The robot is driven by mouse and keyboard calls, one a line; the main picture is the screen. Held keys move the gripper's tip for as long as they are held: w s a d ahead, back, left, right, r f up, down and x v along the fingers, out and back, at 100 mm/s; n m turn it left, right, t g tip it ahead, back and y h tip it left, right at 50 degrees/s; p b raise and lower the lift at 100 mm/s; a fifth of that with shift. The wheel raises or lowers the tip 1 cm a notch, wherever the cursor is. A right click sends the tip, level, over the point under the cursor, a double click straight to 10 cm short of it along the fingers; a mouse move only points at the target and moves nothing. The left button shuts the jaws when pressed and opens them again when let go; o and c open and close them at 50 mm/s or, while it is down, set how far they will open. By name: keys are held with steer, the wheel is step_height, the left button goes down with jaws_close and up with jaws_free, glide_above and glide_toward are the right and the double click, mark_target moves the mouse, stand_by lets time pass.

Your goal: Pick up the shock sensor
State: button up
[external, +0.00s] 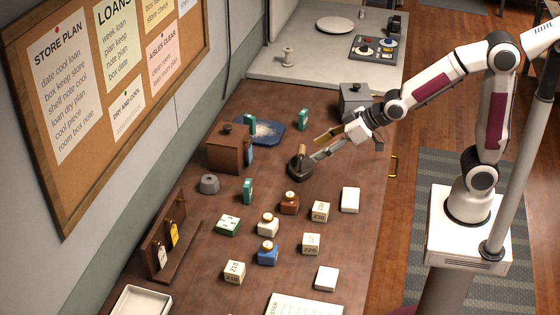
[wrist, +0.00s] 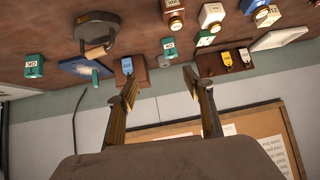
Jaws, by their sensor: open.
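I cannot tell for sure which item is the shock sensor. Candidates are the small teal labelled blocks (external: 248,190), one of which shows in the wrist view (wrist: 168,48), and a flat green-and-white piece (external: 228,226) on the brown table. My gripper (external: 318,146) is open and empty, above the far right part of the table. In the wrist view its two fingers (wrist: 160,84) are spread with nothing between them. A dark handled object (external: 300,167) lies just below and left of it.
White numbered cubes (external: 320,211) and small bottles (external: 268,225) crowd the middle of the table (external: 195,280). A brown box (external: 229,148), a blue tray (external: 268,138) and a key rack (external: 168,235) stand along the wall side. A grey counter (external: 310,66) adjoins the far end.

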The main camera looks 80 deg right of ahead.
steer(key=w+a+f+t, duration=0.2)
steer(key=w+f, duration=0.3)
steer(key=w, duration=0.3)
steer(key=t, duration=0.1)
glide_toward(251, 184)
steer(key=shift+w+a+f+t, duration=0.25)
steer(key=shift+w+f+t, duration=0.15)
steer(key=shift+w, duration=0.25)
steer(key=shift+x, duration=1.25)
steer(key=shift+w, duration=0.1)
